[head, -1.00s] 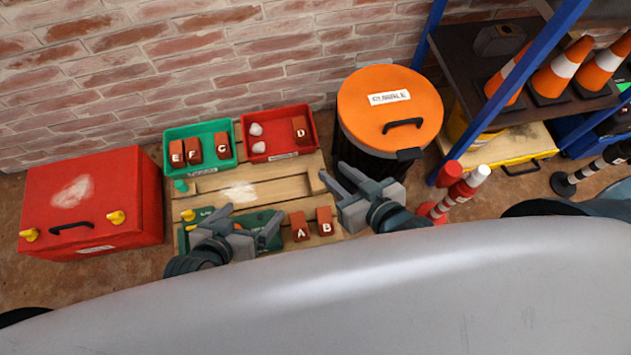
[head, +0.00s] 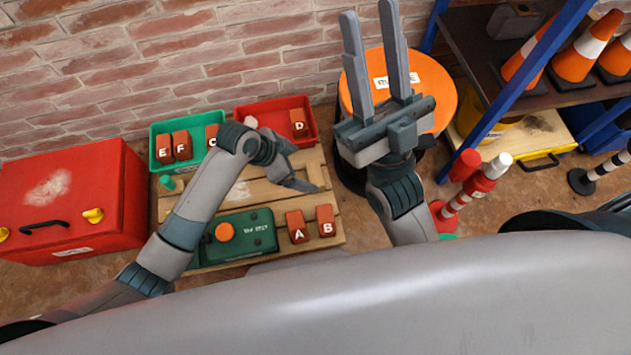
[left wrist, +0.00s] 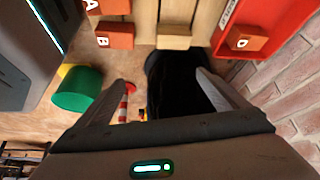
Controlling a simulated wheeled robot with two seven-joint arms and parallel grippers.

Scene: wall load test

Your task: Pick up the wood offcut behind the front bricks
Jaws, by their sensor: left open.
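Brick A (head: 297,226) and brick B (head: 326,220) stand at the front right of the wooden pallet (head: 215,255). They also show at the top left of the left wrist view, as A (left wrist: 108,8) and B (left wrist: 114,36). My right gripper (head: 368,12) is raised, open and empty, in front of the orange-lidded bin (head: 437,98).
A green tray (head: 156,150) holds bricks E, F and C. A red tray (head: 270,104) holds brick D. A green case (head: 262,232) lies left of brick A. A red box (head: 110,185) stands left, a shelf with cones (head: 578,62) right. A brick wall is behind.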

